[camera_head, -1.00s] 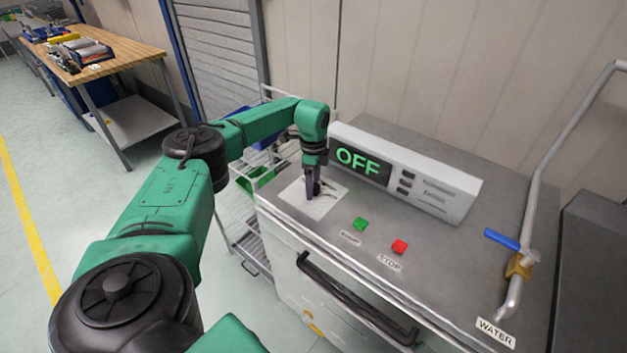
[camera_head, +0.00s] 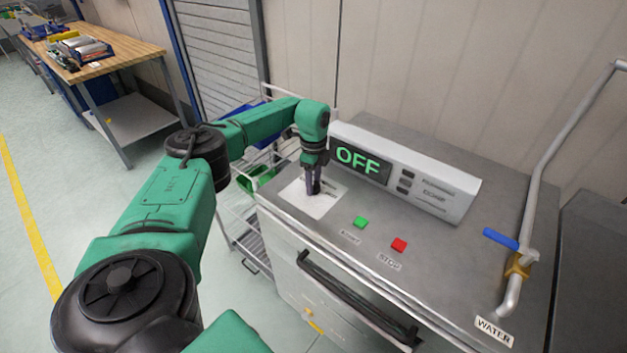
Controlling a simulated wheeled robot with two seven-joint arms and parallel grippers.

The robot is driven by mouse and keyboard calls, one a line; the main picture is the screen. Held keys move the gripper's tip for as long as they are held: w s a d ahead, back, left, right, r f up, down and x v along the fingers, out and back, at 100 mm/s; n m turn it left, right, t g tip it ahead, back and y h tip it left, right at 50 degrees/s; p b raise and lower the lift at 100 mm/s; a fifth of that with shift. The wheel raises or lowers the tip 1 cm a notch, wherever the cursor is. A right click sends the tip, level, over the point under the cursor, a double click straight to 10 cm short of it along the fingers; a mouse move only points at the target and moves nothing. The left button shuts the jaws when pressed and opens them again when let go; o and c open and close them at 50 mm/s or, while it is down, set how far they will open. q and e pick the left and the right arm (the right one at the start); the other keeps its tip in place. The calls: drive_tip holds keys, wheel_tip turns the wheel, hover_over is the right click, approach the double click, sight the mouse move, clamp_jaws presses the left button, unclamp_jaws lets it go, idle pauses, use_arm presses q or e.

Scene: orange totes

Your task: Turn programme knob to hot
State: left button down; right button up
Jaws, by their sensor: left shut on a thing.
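The programme knob is mostly hidden by my left gripper (camera_head: 314,190). The gripper points down and is shut on the knob, over the white dial plate (camera_head: 324,207) at the left of the steel machine top. Dark marks show on the plate just right of the fingers; I cannot read the knob's setting. The display (camera_head: 359,162) on the white control box reads OFF in green. My right gripper is not in view.
A green START button (camera_head: 361,222) and a red STOP button (camera_head: 399,244) sit right of the plate. A blue-handled water valve (camera_head: 500,239) and pipe stand at the right. A wire rack (camera_head: 243,232) stands left of the machine.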

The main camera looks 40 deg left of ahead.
use_arm(q)
drive_tip(key=m, duration=0.2)
drive_tip(key=shift+r+m+p, duration=0.15)
drive_tip(key=shift+m+p, duration=0.15)
drive_tip(key=shift+p, duration=0.05)
drive_tip(key=m, duration=0.2)
drive_tip(key=shift+w+m, duration=0.1)
drive_tip(key=shift+m, duration=0.3)
drive_tip(key=m, duration=0.2)
drive_tip(key=shift+m, duration=0.4)
drive_tip(key=m, duration=0.3)
drive_tip(key=shift+m, duration=0.3)
drive_tip(key=m, duration=0.3)
drive_tip(key=m+b, duration=0.1)
drive_tip(key=m, duration=0.3)
drive_tip(key=m+b, duration=0.1)
drive_tip(key=m, duration=0.5)
drive_tip(key=shift+m, duration=0.3)
